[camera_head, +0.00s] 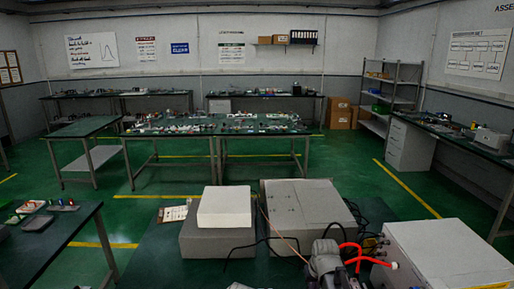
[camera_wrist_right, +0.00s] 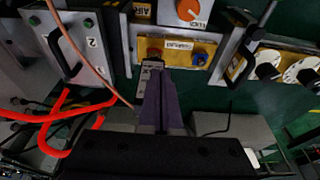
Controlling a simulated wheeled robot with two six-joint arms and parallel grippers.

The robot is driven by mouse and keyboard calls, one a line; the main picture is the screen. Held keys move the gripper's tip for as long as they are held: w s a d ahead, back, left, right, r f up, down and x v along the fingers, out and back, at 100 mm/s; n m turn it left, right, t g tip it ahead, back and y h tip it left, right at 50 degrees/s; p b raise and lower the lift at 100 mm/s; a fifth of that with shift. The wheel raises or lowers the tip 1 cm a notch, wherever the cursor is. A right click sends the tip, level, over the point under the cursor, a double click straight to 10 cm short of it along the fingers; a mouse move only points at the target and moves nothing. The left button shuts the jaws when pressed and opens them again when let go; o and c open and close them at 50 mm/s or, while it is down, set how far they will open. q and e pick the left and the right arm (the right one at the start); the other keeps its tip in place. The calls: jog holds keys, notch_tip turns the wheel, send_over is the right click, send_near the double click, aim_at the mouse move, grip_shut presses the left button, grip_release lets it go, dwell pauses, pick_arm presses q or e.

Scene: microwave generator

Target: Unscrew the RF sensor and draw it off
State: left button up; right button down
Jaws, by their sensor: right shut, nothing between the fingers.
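In the right wrist view my right gripper (camera_wrist_right: 160,78) is shut and empty, its dark purple fingers pressed together and pointing up the picture. Just beyond the fingertips is a small grey metal piece with a reddish top (camera_wrist_right: 152,62). It may be the RF sensor, but I cannot tell for sure, nor whether the fingers touch it. A yellow-fronted unit (camera_wrist_right: 178,50) with a blue knob (camera_wrist_right: 200,57) lies beyond. A thin copper-coloured cable (camera_wrist_right: 85,55) runs down from the upper left towards the fingers. My left gripper is in neither view.
A grey unit marked 2 (camera_wrist_right: 80,42) with a black handle stands at left in the wrist view. An orange dial (camera_wrist_right: 188,10) is at the top. Red tubes (camera_wrist_right: 58,112) loop at left. In the head view, grey boxes (camera_head: 310,207) and black cables crowd the near bench.

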jog(key=shift+a+f+b, duration=0.1)
jog(key=shift+f+b, duration=3.45)
jog(key=shift+b, duration=0.15)
jog(key=shift+r, duration=0.1)
jog(key=shift+w, duration=0.3)
jog(key=shift+s+d, duration=0.1)
jog(key=shift+d, duration=1)
